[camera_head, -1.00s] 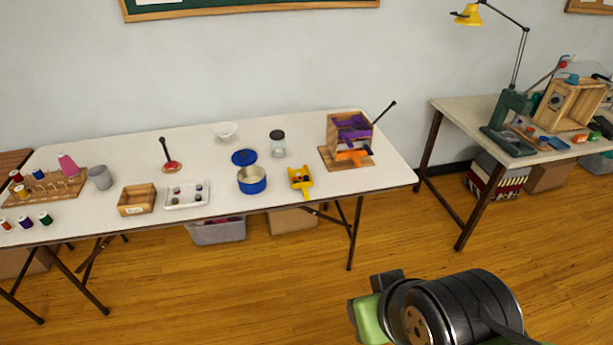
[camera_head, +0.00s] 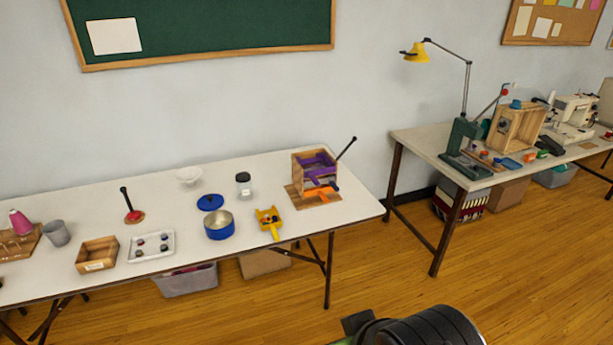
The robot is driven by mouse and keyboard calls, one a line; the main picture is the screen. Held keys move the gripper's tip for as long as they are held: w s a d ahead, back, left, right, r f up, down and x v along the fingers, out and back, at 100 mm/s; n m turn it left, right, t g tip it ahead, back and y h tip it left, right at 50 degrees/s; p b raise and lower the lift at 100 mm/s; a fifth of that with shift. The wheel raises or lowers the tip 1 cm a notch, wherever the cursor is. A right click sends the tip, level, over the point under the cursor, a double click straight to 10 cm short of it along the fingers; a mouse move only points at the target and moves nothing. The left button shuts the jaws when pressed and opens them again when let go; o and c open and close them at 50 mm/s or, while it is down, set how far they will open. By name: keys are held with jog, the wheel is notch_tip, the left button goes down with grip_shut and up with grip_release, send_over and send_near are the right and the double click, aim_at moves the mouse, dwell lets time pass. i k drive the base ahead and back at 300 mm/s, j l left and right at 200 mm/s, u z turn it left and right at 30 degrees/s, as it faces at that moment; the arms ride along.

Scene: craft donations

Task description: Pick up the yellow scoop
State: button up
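The yellow scoop (camera_head: 268,219) lies near the front edge of the white table, its handle pointing toward the edge. Small dark items seem to lie in it. It is right of the blue pot (camera_head: 219,226) and left of the wooden box stand with purple and orange parts. Part of my arm shows at the bottom of the view, well in front of the table and apart from the scoop. My gripper's fingers are not in view.
A blue lid (camera_head: 210,202), a jar (camera_head: 243,184), a white tray (camera_head: 152,246) and a wooden box (camera_head: 97,255) share the white table (camera_head: 75,204). The wooden stand (camera_head: 306,172) has a rod sticking out. A second table (camera_head: 425,140) stands right. Floor between is clear.

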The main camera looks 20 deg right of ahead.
aim_at(271, 224)
jog(key=i+l+u, duration=0.2)
jog(key=u, duration=0.25)
jog(key=i+l+u, duration=0.3)
jog(key=u, duration=0.2)
jog(key=i+l+u, duration=0.2)
jog(key=l+u, duration=0.25)
jog(key=i+l+u, duration=0.1)
jog(key=l+u, duration=0.25)
jog(key=u, duration=0.15)
jog(key=l+u, duration=0.95)
jog(key=k+l+u, duration=0.1)
jog(key=l+u, duration=0.35)
jog(key=j, duration=0.1)
